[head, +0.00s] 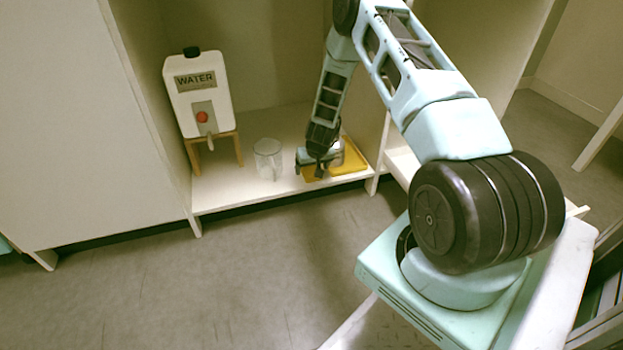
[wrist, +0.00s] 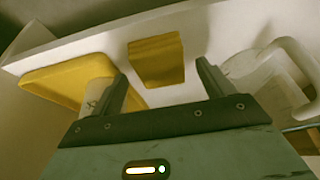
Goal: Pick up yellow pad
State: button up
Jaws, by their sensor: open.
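The yellow pad (wrist: 157,60) is a small block lying on the white shelf (head: 228,190). In the wrist view it shows between and just beyond the two fingertips of my gripper (wrist: 162,74). The fingers are apart, with nothing held between them. In the head view my gripper (head: 316,170) reaches down low over the shelf, and a bit of yellow beneath it looks like the pad (head: 310,176), mostly hidden. I cannot tell the exact height of the fingertips above the shelf.
A yellow tray (wrist: 62,80) lies beside the pad; it also shows in the head view (head: 352,160). A pale cylinder (wrist: 92,92) is at the tray, partly hidden by a finger. A clear pitcher (head: 268,158) stands left of my gripper. A water dispenser (head: 199,95) stands further left.

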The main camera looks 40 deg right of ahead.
aim_at(312, 170)
jog(key=shift+w+f, duration=0.2)
jog(key=shift+f, duration=0.15)
jog(key=c, duration=1.1)
notch_tip(312, 170, up, 10)
jog(key=p, duration=0.6)
